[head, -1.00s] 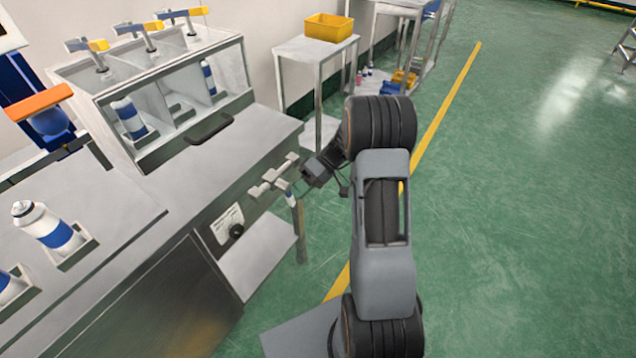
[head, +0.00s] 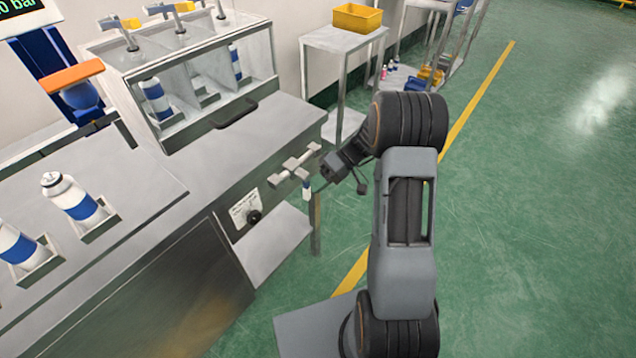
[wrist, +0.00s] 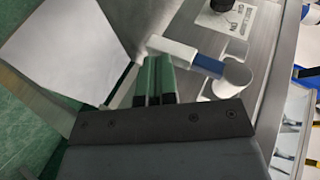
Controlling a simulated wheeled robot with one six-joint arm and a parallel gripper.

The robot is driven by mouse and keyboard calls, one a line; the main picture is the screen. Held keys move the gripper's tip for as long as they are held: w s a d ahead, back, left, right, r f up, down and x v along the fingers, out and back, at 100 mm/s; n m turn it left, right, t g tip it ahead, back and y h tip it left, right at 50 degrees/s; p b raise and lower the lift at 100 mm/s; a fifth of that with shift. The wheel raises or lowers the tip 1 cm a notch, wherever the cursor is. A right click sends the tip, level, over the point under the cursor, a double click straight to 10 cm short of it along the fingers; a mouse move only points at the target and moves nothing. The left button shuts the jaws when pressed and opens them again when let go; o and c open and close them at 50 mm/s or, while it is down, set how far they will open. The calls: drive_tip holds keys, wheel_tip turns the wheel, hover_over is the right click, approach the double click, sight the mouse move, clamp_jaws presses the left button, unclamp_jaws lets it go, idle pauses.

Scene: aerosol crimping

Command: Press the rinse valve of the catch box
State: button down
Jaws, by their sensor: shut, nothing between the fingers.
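A pale valve (head: 295,168) with crossed pipe-like arms sticks out from the front of the steel bench (head: 260,165). Its short white and blue lever (head: 307,190) hangs below it. In the wrist view, the lever (wrist: 208,65) runs across to a round white end (wrist: 233,75). My gripper (wrist: 158,64) is shut and empty, its green fingers close beside the lever's white end. I cannot tell whether they touch. In the head view, the dark gripper body is just right of the valve; its fingertips are too small to make out.
A black knob (head: 254,216) with a label sits lower left on the bench front. A lower shelf (head: 270,248) lies underneath. A glass-fronted box (head: 195,85) holding cans stands on top. Open green floor lies to the right.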

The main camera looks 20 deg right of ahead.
drive_tip(key=shift+d, duration=0.1)
drive_tip(key=w+f+v, duration=0.1)
drive_tip(key=f+v, duration=0.1)
drive_tip(key=v, duration=1.1)
drive_tip(key=shift+w+d+p, duration=0.3)
drive_tip(key=shift+w+d, duration=0.1)
drive_tip(key=shift+d, duration=0.05)
drive_tip(key=shift+f, duration=0.1)
